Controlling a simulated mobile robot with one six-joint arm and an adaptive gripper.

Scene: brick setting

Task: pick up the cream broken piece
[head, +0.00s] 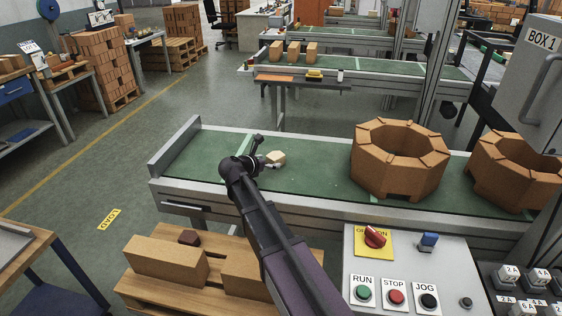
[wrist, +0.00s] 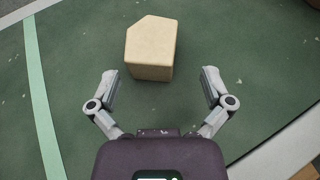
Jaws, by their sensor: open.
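The cream broken piece (head: 277,157) is a small pale block with one corner cut off, lying on the green conveyor belt (head: 310,180). In the wrist view the cream piece (wrist: 151,48) is just ahead of the fingertips, a little left of the middle between them. My gripper (head: 262,163) is above the belt beside the piece. In the wrist view my gripper (wrist: 159,82) has its two fingers spread wide, with nothing held. The piece shows no contact with either finger.
An octagonal ring of orange bricks (head: 399,160) stands on the belt to the right, with a second ring (head: 515,170) beyond it. A control panel (head: 408,270) with buttons is in front. A pallet with bricks (head: 165,262) is at lower left. The belt's left end is clear.

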